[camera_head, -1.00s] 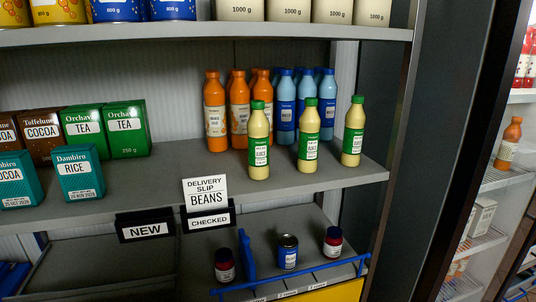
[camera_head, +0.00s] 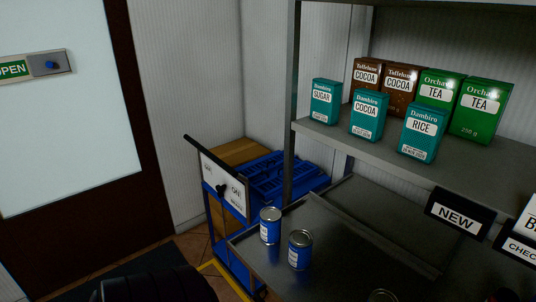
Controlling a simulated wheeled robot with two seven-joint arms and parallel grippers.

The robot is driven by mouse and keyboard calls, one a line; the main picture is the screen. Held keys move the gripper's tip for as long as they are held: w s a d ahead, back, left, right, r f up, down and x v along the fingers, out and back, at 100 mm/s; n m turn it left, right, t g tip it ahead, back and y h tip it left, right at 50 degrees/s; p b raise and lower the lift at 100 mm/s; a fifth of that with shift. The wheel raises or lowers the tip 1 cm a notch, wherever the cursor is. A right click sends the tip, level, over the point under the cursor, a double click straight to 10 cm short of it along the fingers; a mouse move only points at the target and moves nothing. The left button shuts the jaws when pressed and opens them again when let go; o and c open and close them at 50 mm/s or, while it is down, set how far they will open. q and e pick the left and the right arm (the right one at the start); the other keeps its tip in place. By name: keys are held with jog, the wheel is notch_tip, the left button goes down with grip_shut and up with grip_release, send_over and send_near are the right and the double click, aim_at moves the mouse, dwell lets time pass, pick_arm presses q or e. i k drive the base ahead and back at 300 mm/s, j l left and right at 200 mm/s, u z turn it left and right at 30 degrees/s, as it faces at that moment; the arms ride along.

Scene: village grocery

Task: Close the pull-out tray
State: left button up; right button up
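A dark grey tray (camera_head: 330,255) with a thin raised rim sits low at the bottom centre, in front of the lower shelf deck. It appears to stick out from the shelf, with its left corner beyond the shelf post. Two blue cans, one can (camera_head: 270,226) and a second can (camera_head: 300,250), stand upright near its left side. The tray's front is cut off by the bottom of the picture. Neither gripper's fingers show. A dark shape at the lower left may be part of my arm.
A blue stand (camera_head: 232,240) with a sign panel and blue crates (camera_head: 280,175) stands left of the shelf. Several boxes, including a rice box (camera_head: 423,133), stand on the shelf above. A NEW sign (camera_head: 459,214) hangs at right. A door (camera_head: 55,110) is far left.

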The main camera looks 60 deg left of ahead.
aim_at(350, 259)
jog(key=u, duration=1.65)
